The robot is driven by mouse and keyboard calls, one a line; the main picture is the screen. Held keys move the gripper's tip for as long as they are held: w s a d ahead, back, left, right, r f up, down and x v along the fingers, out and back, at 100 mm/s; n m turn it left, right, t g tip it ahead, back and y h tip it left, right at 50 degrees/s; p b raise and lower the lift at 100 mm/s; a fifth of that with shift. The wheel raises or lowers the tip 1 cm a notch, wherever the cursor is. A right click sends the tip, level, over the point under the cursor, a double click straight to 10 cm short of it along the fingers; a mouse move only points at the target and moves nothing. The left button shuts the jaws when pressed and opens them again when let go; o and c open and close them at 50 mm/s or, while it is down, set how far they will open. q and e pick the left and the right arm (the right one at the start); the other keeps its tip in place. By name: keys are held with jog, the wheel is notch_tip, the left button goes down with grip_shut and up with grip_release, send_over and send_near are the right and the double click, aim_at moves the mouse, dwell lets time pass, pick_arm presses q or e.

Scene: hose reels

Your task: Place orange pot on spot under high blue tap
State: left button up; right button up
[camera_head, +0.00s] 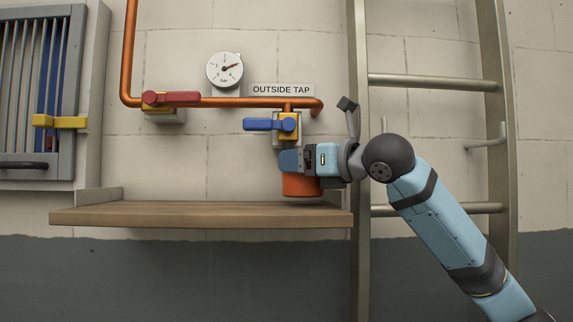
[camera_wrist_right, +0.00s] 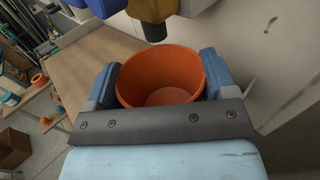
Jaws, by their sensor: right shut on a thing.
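The orange pot (camera_head: 301,187) is under the blue-handled tap, at the right end of the wooden shelf. In the right wrist view the pot (camera_wrist_right: 160,77) is upright and looks empty, between my two blue fingers. My right gripper (camera_head: 297,160) is shut on the pot from the right and hides its upper part. The tap (camera_head: 287,125) has a blue lever (camera_head: 262,125) and a yellow body; its dark spout (camera_wrist_right: 155,32) shows just beyond the pot's far rim. I cannot tell whether the pot's base touches the shelf, and the spot is hidden. My left gripper is not in view.
The wooden shelf (camera_head: 190,215) is bare to the left. A red-handled valve (camera_head: 171,98) and a gauge (camera_head: 225,70) are on the wall. A ladder (camera_head: 432,82) stands at the right, behind my arm. A barred cabinet (camera_head: 40,90) hangs at the left.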

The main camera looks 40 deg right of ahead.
jog(key=shift+w+a+r, duration=0.1)
jog(key=shift+w, duration=0.3)
jog(key=p+x, duration=0.1)
jog(key=x, duration=0.1)
jog(key=shift+w+r, duration=0.1)
jog(key=shift+w, duration=0.2)
jog(key=shift+w+a+f, duration=0.25)
jog(key=shift+w+f, duration=0.35)
jog(key=shift+f, duration=0.4)
jog(key=shift+s+d, duration=0.2)
jog(key=shift+s, duration=0.15)
jog(key=o, duration=1)
jog(key=shift+w+a+f, duration=0.1)
jog(key=shift+w, duration=0.05)
